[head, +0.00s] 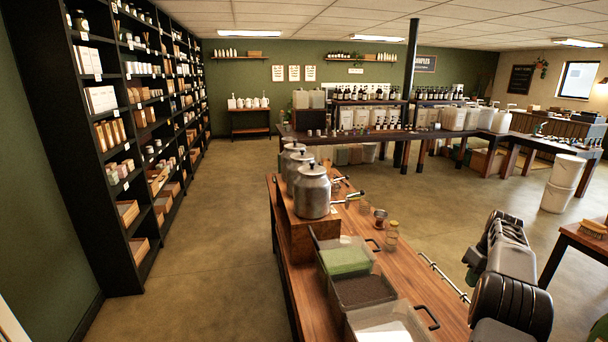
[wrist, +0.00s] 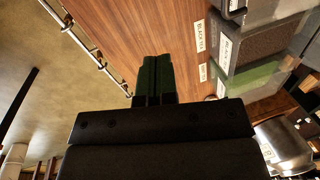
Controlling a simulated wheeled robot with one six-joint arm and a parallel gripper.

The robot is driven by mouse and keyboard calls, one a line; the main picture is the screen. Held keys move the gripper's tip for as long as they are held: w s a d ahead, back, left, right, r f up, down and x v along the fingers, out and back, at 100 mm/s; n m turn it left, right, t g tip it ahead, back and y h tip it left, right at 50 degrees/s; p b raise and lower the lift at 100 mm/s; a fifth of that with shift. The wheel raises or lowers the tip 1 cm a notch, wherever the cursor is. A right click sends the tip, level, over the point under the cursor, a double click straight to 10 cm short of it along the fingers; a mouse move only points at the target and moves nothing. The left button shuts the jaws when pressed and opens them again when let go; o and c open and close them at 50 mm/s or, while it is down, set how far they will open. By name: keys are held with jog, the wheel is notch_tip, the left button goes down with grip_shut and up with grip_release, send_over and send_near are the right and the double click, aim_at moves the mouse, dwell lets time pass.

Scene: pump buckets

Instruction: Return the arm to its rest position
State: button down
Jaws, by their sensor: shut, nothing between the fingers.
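My arm (head: 505,285) is folded at the right of the head view, beside the wooden counter's right edge. My gripper (wrist: 155,62) shows in the wrist view with its two dark green fingers together and nothing between them. Behind the fingertips in that view is the bare wooden counter top (wrist: 165,25). I cannot tell the height of the fingers above it. In the head view the fingers cannot be made out clearly.
Open bins with green (head: 345,260), dark (head: 362,290) and white contents stand on the counter, with metal canisters (head: 312,191) behind. A metal rail (head: 443,277) runs along its right edge. A small jar (head: 391,236) stands near it. A table with a brush (head: 594,229) is at right.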

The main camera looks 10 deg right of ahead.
notch_tip(320, 180, down, 4)
jog(key=s+a+m, duration=0.2)
jog(key=m, duration=0.1)
jog(key=s+a+r+n+t, duration=0.1)
jog(key=s+a+r, duration=0.3)
jog(key=a, duration=0.8)
jog(key=s+a+r+n+t+h, duration=0.1)
jog(key=s+a+r+t, duration=0.1)
jog(key=s+a+r, duration=0.2)
jog(key=s+a+r+n+t+h, duration=0.1)
jog(key=s+a+r, duration=0.3)
jog(key=s+a, duration=0.5)
jog(key=a, duration=1.1)
jog(key=shift+t, duration=0.3)
jog(key=shift+s+r, duration=0.1)
jog(key=shift+s, duration=0.05)
